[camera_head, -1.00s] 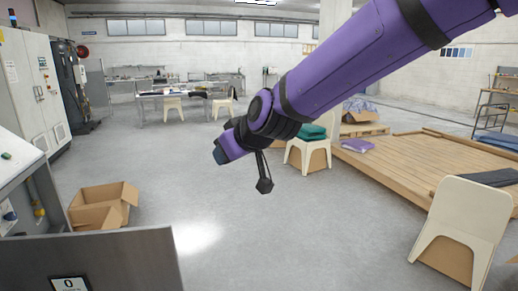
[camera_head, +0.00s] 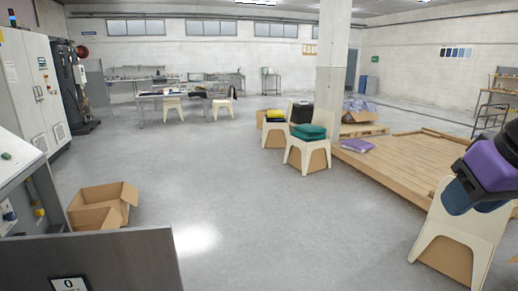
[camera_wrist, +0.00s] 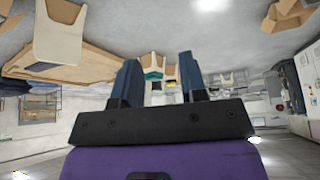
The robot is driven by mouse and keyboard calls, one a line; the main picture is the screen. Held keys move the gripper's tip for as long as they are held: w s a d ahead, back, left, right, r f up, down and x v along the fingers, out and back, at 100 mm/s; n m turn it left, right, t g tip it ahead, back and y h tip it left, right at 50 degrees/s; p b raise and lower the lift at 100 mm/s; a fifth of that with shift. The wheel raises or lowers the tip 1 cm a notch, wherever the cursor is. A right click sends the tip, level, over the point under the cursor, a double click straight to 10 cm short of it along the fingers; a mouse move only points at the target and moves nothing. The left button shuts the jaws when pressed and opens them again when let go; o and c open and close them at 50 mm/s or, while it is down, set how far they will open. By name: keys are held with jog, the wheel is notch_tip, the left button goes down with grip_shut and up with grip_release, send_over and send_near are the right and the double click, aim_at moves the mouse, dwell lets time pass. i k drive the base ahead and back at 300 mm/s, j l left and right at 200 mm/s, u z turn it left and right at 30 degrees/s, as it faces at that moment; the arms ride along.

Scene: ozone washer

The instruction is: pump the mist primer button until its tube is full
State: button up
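I cannot pick out the mist primer button or its tube in either view. A light grey sloped cabinet (camera_head: 20,176) stands at the left edge of the head view, with small blue and yellow fittings on its lower side. My gripper (camera_wrist: 160,76) shows in the wrist view with its two dark blue fingers apart and nothing between them. Distant chairs show behind the fingers, and that view is upside down.
A grey panel (camera_head: 110,262) with a "0" label stands at the front left. An open cardboard box (camera_head: 97,208) lies beyond it. A white chair (camera_head: 462,225) and a wooden platform (camera_head: 400,160) are at the right. The middle floor is clear.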

aim_at(40, 213)
jog(key=u, duration=1.6)
